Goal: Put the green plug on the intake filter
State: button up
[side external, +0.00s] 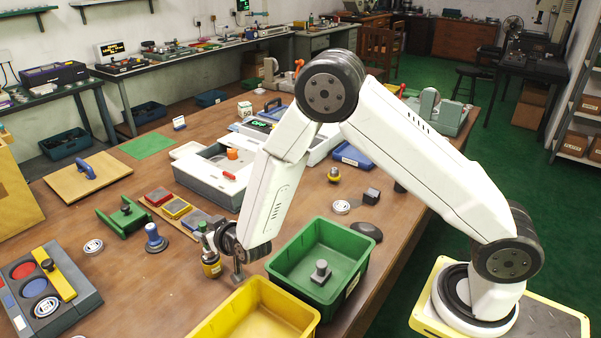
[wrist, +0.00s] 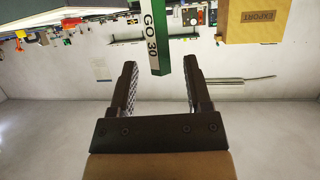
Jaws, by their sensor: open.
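A green bar with a white face marked "GO 30" (wrist: 157,35), which looks like the green plug, hangs in from the top of the wrist view. Its end lies between the fingers of my gripper (wrist: 160,64), which are open, with a gap visible on each side. In the side view my wrist is low over the table, left of the green bin; the fingers are mostly hidden. I cannot tell which thing is the intake filter.
A green bin (side external: 286,290) holding a grey part (side external: 320,272) and a yellow bin (side external: 290,322) stand close on the right and front. A blue knobbed piece (side external: 155,239) and a green stand (side external: 124,216) are to the left. Some bare table lies at front left.

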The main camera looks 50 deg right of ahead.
jog(key=shift+v, duration=1.45)
jog(key=shift+r, duration=0.1)
jog(key=s+d+r+g, duration=0.2)
jog(key=s+d+g, duration=0.1)
jog(key=s, duration=0.4)
jog(key=s+d+r+n+g+y, duration=0.1)
jog(key=s+d+g, duration=0.2)
jog(key=s, duration=0.5)
jog(key=s+d+r+g, duration=0.2)
jog(key=s+d+g, duration=0.2)
jog(key=s, duration=0.3)
jog(key=shift+s+r+g+y, duration=0.3)
jog(key=shift+g, duration=0.1)
